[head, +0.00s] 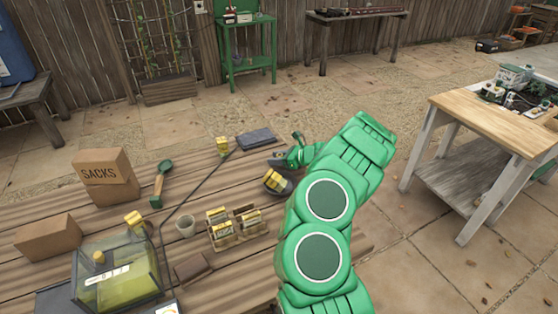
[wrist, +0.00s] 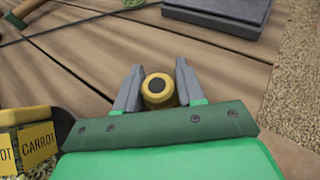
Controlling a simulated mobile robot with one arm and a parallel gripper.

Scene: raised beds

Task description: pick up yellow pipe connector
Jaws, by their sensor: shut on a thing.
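In the head view my gripper (head: 281,160) is low over the right part of the wooden table, and I cannot make out the connector there. Whether the connector still touches the boards cannot be told.
A dark holder with yellow carrot packets (wrist: 24,148) is close at left in the wrist view. A grey slab (head: 257,138) lies beyond my gripper. A green trowel (head: 161,184), a cardboard box marked SACKS (head: 103,176) and a packet rack (head: 237,228) stand farther left.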

